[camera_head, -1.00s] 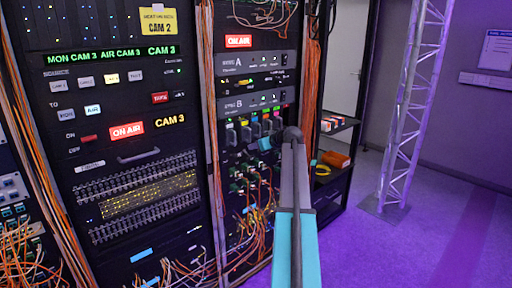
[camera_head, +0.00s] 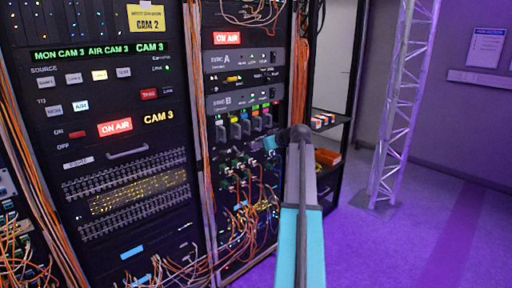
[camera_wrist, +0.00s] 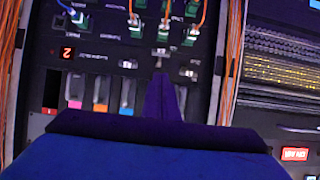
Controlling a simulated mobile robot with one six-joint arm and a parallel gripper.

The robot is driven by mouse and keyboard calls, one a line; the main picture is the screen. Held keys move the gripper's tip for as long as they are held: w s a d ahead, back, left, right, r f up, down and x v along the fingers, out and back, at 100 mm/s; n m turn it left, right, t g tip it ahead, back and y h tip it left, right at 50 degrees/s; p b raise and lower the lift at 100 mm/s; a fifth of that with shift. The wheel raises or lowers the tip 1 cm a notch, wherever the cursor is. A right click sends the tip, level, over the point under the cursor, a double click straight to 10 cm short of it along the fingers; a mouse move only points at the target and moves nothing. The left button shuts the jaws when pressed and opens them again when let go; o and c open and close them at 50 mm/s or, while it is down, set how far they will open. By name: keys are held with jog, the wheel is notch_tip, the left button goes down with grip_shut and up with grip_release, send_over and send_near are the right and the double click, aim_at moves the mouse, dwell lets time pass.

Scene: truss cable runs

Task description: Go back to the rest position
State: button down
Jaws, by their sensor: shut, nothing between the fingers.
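My arm reaches up from the bottom of the head view toward the rack, with a teal link and a dark joint. My gripper (camera_head: 262,143) is at its far end, small and partly hidden, in front of the panel below the coloured connectors. In the wrist view my gripper (camera_wrist: 160,78) shows as dark fingers closed together, with nothing visible between them. Its tips are over the black patch panel (camera_wrist: 100,52), close to a small toggle or jack; I cannot tell whether they touch it.
The equipment rack (camera_head: 125,157) with orange cables (camera_head: 191,260) fills the left. Coloured connectors (camera_head: 245,126) sit above the gripper. A black shelf (camera_head: 330,160) stands to the right, then a white truss (camera_head: 402,110). The purple floor (camera_head: 425,240) is clear at the right.

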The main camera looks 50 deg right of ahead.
jog(key=shift+s, duration=0.4)
